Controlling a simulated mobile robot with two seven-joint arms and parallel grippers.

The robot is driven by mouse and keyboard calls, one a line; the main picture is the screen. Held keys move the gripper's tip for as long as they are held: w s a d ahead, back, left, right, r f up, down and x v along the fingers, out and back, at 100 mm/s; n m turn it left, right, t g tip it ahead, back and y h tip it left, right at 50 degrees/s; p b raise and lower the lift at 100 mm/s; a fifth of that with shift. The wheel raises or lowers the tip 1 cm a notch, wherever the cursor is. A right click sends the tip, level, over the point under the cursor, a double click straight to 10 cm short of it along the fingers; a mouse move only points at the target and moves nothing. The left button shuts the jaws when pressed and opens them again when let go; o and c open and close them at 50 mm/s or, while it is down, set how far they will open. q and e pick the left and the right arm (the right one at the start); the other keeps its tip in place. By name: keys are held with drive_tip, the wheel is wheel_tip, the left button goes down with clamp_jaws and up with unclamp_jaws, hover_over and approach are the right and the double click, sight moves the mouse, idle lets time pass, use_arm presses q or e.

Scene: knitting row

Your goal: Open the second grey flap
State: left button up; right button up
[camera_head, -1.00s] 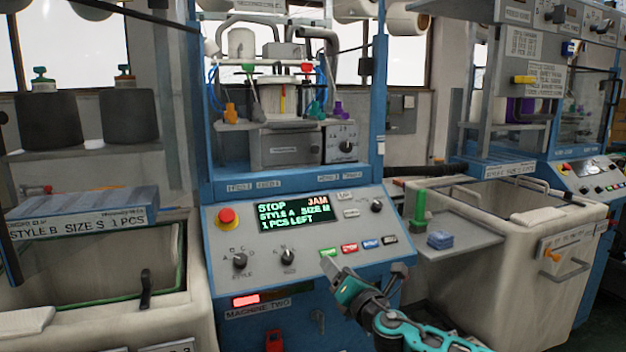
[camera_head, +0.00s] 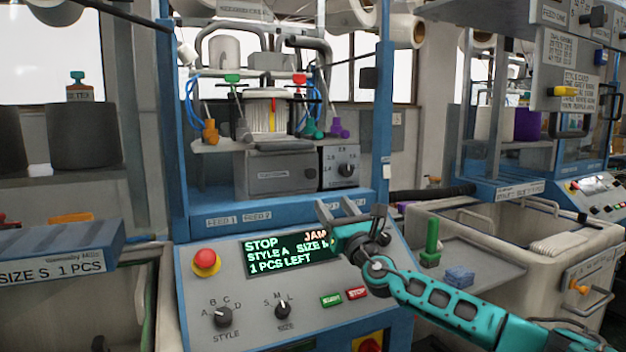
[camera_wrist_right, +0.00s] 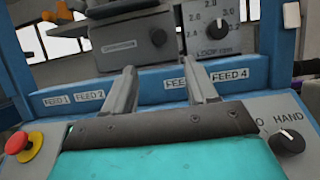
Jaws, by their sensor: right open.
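A grey box front with a small label (camera_head: 282,174) sits in the middle of the blue machine, below the white yarn drum; I cannot tell if it is the second grey flap. It shows shut in the right wrist view (camera_wrist_right: 125,46), with a dark round knob (camera_wrist_right: 158,38). My right gripper (camera_head: 334,207) is open and empty, above the display's upper right edge and apart from the box front. In the right wrist view its fingers (camera_wrist_right: 160,70) point at the blue ledge with the FEED labels. My left gripper is not in view.
The control panel has a red stop button (camera_head: 206,262), a lit display (camera_head: 285,252) reading STOP and JAM, and several knobs. A dial box (camera_head: 341,167) adjoins the grey box. Coloured yarn guides stand above. A tray with a green cylinder (camera_head: 432,243) is at right.

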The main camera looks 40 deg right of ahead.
sight(312, 176)
drive_tip(key=x, duration=0.9)
drive_tip(key=shift+b, duration=0.3)
drive_tip(key=shift+w, duration=0.35)
drive_tip(key=shift+b+x, duration=0.6)
drive_tip(key=shift+x, duration=0.35)
drive_tip(key=shift+r, duration=0.1)
drive_tip(key=shift+c, duration=0.2)
clamp_jaws()
